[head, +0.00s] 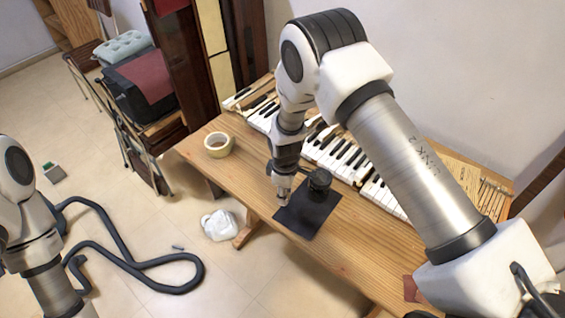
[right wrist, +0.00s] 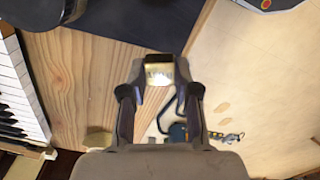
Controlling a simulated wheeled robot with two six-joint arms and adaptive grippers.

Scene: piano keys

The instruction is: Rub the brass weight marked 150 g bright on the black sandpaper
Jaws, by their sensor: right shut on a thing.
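The black sandpaper (head: 318,212) lies on the wooden table near its front edge. My right gripper (head: 281,197) points down at the sandpaper's left edge. In the right wrist view my right gripper (right wrist: 158,90) is shut on a small brass weight (right wrist: 158,75). The weight's facing side is bright, with a dark marking too small to read surely. The sandpaper also shows as a dark sheet in the right wrist view (right wrist: 100,80). I cannot tell whether the weight touches it. Of my left arm only links show, at the left edge of the head view; its gripper is out of frame.
A dark round object (head: 319,181) stands at the sandpaper's back edge. Piano keys (head: 335,155) line the table's back. A tape roll (head: 219,145) sits at the left end. A white bag (head: 219,225) and a dark hose (head: 125,262) lie on the floor.

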